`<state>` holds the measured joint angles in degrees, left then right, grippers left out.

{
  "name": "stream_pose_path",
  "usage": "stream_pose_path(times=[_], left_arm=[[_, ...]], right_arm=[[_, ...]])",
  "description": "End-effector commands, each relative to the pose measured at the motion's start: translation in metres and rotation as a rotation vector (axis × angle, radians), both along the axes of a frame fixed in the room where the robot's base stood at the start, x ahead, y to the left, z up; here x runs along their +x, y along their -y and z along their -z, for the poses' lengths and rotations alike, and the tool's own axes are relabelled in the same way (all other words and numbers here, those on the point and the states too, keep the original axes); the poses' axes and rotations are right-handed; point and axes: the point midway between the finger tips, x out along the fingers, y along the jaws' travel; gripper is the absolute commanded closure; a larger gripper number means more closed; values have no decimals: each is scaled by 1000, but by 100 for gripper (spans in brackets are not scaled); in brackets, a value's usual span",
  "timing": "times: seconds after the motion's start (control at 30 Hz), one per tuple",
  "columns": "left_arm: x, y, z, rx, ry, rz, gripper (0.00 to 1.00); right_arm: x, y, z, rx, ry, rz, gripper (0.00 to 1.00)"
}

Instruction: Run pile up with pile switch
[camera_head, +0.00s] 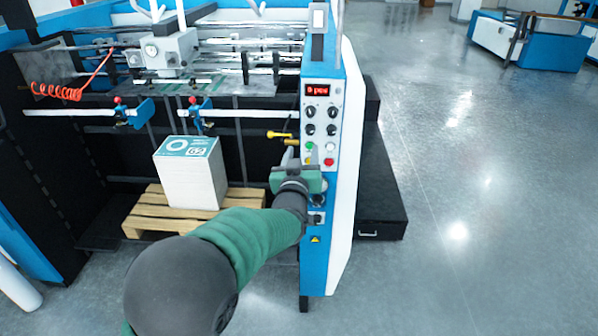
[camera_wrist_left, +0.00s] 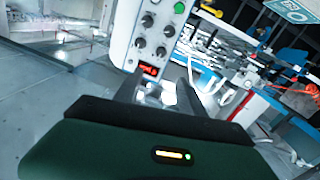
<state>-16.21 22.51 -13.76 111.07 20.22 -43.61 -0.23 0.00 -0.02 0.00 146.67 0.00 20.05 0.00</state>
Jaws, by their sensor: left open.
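A stack of white sheets (camera_head: 190,180) with a teal-printed top stands on a wooden pallet (camera_head: 150,222) inside the machine. The blue and white machine post carries a control panel (camera_head: 321,125) with a red display (camera_head: 318,90), several black knobs and coloured buttons. I cannot tell which control is the pile switch. My left gripper (camera_head: 290,158) is at the panel's lower left edge and partly hides it. In the left wrist view its two fingers are apart and empty, and the panel (camera_wrist_left: 155,40) shows just beyond them. My right gripper is not seen.
A yellow handle (camera_head: 279,134) sticks out left of the panel, close to my left gripper. Blue clamps (camera_head: 140,113) hang on a rail above the stack. A black step (camera_head: 382,205) stands right of the post. The floor further right is clear.

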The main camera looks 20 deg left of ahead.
Motion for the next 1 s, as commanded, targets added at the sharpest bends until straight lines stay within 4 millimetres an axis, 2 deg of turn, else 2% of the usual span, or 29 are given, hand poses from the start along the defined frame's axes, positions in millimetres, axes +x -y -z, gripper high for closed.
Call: stream_pose_path(times=[0.03, 0.2, 0.4, 0.5, 0.7, 1.0], left_arm=[[-10, 3, 4, -2, 1, 2, 52], [-57, 12, 6, -4, 2, 4, 52], [-113, 22, 5, -5, 1, 3, 52], [-132, 25, 5, -2, -1, 2, 52], [-148, 28, 5, -1, -4, 1, 52], [-148, 26, 3, 3, -3, -3, 52]], right_arm=[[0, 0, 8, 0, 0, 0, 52], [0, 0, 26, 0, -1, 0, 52], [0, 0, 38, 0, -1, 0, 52], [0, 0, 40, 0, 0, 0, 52], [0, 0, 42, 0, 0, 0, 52], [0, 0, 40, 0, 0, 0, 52]])
